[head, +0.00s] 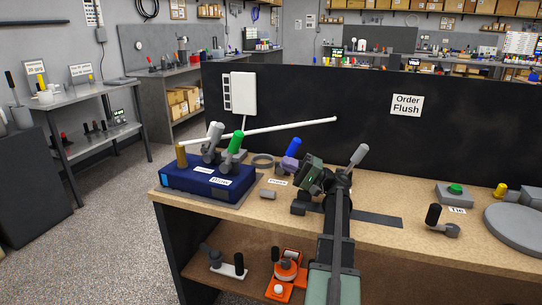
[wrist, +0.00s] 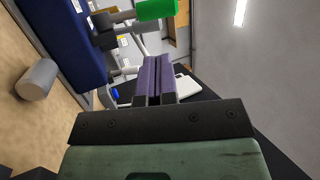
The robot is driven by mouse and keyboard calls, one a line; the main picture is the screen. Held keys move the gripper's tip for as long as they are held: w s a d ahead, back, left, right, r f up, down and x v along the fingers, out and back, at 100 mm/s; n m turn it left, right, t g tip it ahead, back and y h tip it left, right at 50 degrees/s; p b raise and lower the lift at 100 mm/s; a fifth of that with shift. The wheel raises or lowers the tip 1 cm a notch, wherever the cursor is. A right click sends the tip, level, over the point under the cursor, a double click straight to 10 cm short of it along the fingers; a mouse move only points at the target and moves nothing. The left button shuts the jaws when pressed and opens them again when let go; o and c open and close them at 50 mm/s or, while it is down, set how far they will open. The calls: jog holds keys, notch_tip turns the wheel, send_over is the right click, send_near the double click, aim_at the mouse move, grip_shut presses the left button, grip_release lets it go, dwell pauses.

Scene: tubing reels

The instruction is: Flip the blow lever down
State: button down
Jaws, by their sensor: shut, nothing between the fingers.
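A blue box (head: 190,179) on the bench's left end carries two levers, one with a grey handle (head: 215,133) and one with a green handle (head: 236,141). Both handles point up at a slant. White labels (head: 220,181) on the box are too small to read, so I cannot tell which lever is blow. My gripper (head: 291,149) has purple fingers, shut together and empty, to the right of the green handle and apart from it. In the wrist view the fingers (wrist: 158,77) are below the green handle (wrist: 156,9), and the blue box (wrist: 62,40) is at left.
A brass-coloured post (head: 181,156) stands at the box's left. A white rod (head: 285,126) runs behind the levers before a dark panel (head: 300,95). Another grey-handled lever (head: 358,155) stands right of my gripper. A grey cylinder (wrist: 37,78) shows in the wrist view.

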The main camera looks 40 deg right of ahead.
aim_at(232, 152)
jog(key=p+x, duration=0.4)
jog(key=x, duration=0.8)
jog(key=shift+w+a+p, duration=0.2)
jog(key=shift+w+p, duration=0.05)
jog(key=shift+p, duration=0.1)
jog(key=shift+a+r, duration=0.1)
jog(key=shift+r, duration=0.1)
